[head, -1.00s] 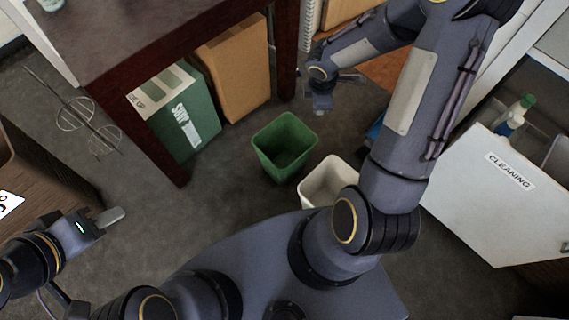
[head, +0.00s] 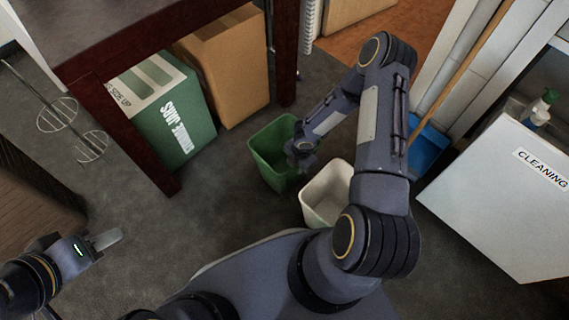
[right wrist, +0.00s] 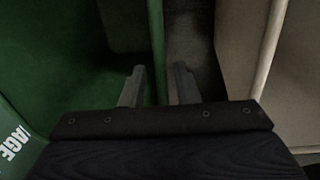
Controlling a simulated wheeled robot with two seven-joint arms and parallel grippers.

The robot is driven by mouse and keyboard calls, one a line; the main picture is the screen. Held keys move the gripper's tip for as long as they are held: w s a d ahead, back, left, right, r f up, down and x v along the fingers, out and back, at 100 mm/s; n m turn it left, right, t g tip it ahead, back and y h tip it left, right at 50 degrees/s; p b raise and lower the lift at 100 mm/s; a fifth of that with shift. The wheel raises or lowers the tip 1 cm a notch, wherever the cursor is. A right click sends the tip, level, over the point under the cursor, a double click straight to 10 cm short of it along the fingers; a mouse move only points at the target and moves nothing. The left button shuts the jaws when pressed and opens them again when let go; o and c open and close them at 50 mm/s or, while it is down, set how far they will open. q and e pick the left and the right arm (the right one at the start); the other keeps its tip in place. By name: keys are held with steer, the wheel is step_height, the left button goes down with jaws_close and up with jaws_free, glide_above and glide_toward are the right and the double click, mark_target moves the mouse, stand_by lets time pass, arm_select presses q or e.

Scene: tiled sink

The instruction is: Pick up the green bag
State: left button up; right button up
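A green open-topped bin (head: 268,150) stands on the floor left of a white bin (head: 322,208). A green box-like item with white lettering (head: 168,108) stands under the dark table; no limp green bag shows. My right gripper (head: 301,162) points down at the green bin's right side. In the right wrist view, my right gripper (right wrist: 158,88) is open, its fingers on either side of the green bin's wall (right wrist: 157,40), with a gap at each side. The white bin (right wrist: 285,90) is to its right. My left gripper (head: 107,239) is at lower left, apart from everything; its finger gap is not visible.
A brown cardboard box (head: 228,72) stands beside the lettered green item. Dark table legs (head: 284,60) rise near the green bin. A blue dustpan-like object (head: 428,150) and a white box marked CLEANING (head: 500,190) are at right. Grey floor (head: 200,225) is open at centre left.

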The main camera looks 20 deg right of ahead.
mark_target(297, 171)
step_height(297, 171, down, 3)
steer(key=shift+w+b, duration=0.1)
steer(key=shift+b, duration=0.25)
steer(key=shift+r, duration=0.1)
jaws_close()
